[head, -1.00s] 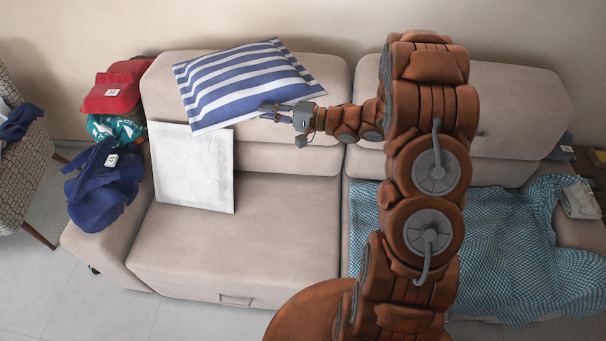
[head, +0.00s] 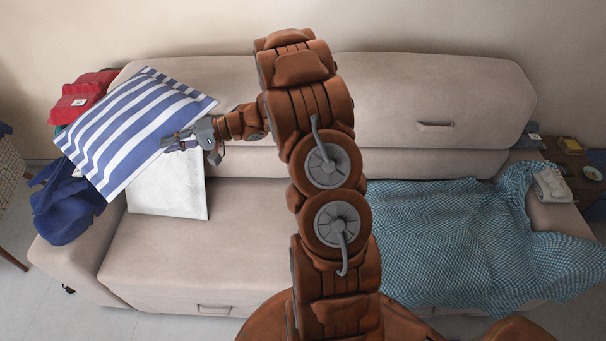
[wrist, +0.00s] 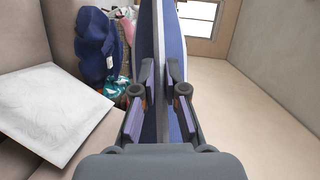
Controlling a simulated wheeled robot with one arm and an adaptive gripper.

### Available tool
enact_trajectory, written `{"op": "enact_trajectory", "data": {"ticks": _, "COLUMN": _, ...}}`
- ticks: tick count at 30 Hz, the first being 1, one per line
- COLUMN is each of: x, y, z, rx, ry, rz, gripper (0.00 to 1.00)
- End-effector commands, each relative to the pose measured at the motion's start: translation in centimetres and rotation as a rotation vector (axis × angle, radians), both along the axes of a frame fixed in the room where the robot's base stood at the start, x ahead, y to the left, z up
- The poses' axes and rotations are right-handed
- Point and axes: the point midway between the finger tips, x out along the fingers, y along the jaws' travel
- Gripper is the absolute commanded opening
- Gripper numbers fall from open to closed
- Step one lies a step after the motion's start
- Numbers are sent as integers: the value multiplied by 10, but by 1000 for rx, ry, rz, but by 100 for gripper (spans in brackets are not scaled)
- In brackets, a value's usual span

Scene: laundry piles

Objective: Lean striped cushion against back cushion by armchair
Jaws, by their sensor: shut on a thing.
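The blue-and-white striped cushion (head: 125,128) is held in the air above the left end of the sofa. My gripper (head: 185,141) is shut on its right edge. In the wrist view the cushion (wrist: 172,40) stands edge-on between the two fingers of my gripper (wrist: 161,88). A white cushion (head: 175,190) leans against the sofa's left back cushion (head: 195,75); the striped cushion covers part of its upper left. The white cushion also shows in the wrist view (wrist: 55,112). The patterned armchair (head: 10,185) is at the far left, mostly out of the picture.
Red (head: 82,98) and dark blue (head: 62,208) cloths with tags lie over the sofa's left arm, partly behind the striped cushion. A teal checked blanket (head: 470,235) covers the right seat. The left seat (head: 235,225) is bare in front. A side table (head: 572,158) stands at the right.

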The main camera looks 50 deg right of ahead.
Motion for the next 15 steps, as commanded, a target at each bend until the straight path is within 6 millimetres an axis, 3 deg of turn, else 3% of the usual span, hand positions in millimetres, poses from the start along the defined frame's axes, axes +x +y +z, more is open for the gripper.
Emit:
{"op": "enact_trajectory", "data": {"ticks": 1, "x": -1, "y": -11, "z": -17, "rx": -36, "ry": -7, "rz": 11, "gripper": 0}}
{"op": "enact_trajectory", "data": {"ticks": 15, "x": -20, "y": -102, "z": -94, "rx": -401, "ry": -77, "rz": 180, "gripper": 0}}
